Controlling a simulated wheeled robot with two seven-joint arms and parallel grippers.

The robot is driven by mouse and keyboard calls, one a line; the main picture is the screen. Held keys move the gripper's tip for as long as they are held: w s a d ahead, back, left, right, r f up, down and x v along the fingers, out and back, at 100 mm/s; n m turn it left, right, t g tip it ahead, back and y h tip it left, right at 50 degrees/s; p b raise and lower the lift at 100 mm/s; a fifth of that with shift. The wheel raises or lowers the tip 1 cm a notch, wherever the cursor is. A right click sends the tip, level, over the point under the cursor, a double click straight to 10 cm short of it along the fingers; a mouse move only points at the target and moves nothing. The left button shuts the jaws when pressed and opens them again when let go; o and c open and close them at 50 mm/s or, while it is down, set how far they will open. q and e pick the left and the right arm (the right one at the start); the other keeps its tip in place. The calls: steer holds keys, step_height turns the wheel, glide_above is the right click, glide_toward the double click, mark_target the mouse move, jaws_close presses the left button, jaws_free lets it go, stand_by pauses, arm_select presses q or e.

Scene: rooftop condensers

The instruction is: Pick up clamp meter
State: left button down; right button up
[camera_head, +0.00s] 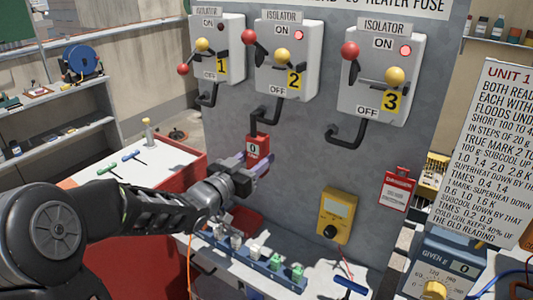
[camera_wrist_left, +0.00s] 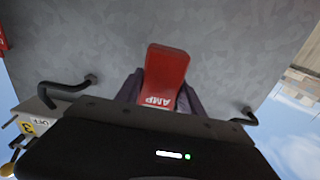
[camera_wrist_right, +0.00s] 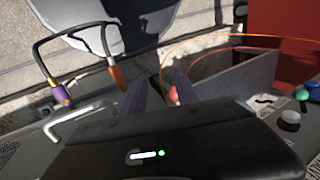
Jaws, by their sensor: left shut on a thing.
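The clamp meter (camera_head: 257,146) is a small red device with a pale display reading 0. It stands up in front of the grey panel, below isolator 2. My left gripper (camera_head: 262,168) is shut on its lower part. In the left wrist view the red clamp meter (camera_wrist_left: 166,72) shows "AMP" upside down between the two dark fingers (camera_wrist_left: 160,92); its lower end is hidden by the gripper body. My right gripper (camera_wrist_right: 158,92) shows only in its own wrist view, with its fingers apart and nothing seen between them.
Three isolator boxes (camera_head: 221,48) with bent black conduits (camera_head: 345,135) are on the panel (camera_head: 300,150). A yellow meter (camera_head: 338,212) and a red tag (camera_head: 397,188) are lower right. A blue rail (camera_head: 225,252) with several switches lies below. A white-topped red bench (camera_head: 165,160) is left.

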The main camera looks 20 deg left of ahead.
arm_select(q)
steer(key=s+a+p, duration=0.1)
steer(key=s, duration=1.1)
steer(key=shift+s+a+p, duration=0.2)
steer(key=shift+a+p, duration=0.1)
steer(key=shift+w, duration=0.1)
stand_by(1.1)
